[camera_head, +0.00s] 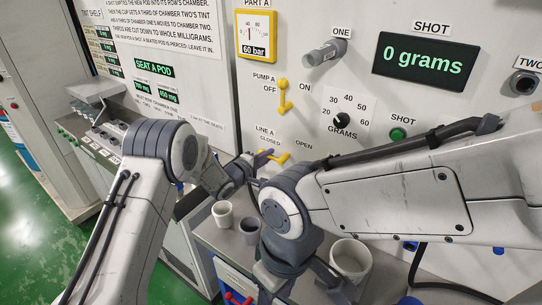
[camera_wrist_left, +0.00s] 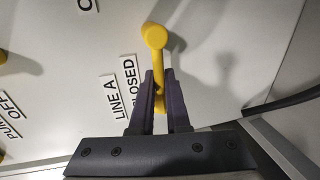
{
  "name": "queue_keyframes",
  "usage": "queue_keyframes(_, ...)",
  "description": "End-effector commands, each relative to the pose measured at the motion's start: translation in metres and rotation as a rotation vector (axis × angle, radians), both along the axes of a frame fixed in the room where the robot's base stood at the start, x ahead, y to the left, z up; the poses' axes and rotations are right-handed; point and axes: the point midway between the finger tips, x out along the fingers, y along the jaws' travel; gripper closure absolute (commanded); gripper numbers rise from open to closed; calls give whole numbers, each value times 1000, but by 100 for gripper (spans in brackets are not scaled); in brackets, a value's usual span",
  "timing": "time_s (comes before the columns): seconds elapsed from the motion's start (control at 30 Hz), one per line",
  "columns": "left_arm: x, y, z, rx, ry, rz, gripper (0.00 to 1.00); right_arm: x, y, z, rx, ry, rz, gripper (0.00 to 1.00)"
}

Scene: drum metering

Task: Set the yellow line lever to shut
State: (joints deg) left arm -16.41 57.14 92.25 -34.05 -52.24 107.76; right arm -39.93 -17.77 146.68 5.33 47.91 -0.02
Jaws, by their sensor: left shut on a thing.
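The yellow line lever (camera_head: 281,158) is on the white panel, below and between the LINE A CLOSED and OPEN labels. In the left wrist view the lever (camera_wrist_left: 157,62) runs from a round yellow end to a part between my fingers, beside the CLOSED label (camera_wrist_left: 130,76). My left gripper (camera_head: 264,155) is shut on the lever; its purple fingers in the left wrist view (camera_wrist_left: 159,92) lie on both sides of it. My right arm crosses the front and bends down; its gripper's jaws are not clear in the head view.
A yellow pump lever (camera_head: 284,97) is above the line lever. A dial (camera_head: 341,120) and a green SHOT button (camera_head: 397,134) are to the right. A white cup (camera_head: 222,214), a grey cup (camera_head: 250,229) and a larger white container (camera_head: 350,261) stand on the counter below.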

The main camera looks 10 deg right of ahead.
Motion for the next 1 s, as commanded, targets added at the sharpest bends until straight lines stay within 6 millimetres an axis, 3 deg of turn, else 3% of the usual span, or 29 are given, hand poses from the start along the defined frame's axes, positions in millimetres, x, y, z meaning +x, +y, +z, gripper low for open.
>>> queue_keyframes(0.13,4,5,2,-4,-1,15,100,0,0,0,0,0,0,50)
queue_keyframes(0.17,4,5,2,-4,-1,15,78,0,0,0,0,0,0,50)
queue_keyframes(0.2,4,5,2,-4,-1,15,63,0,0,0,0,0,0,50)
queue_keyframes(0.23,4,5,1,-3,0,15,56,0,0,0,0,0,0,50)
queue_keyframes(0.63,-2,4,0,1,1,4,56,0,0,-2,0,0,0,50)
queue_keyframes(1.0,-46,47,12,0,0,9,56,0,0,-19,0,0,0,50)
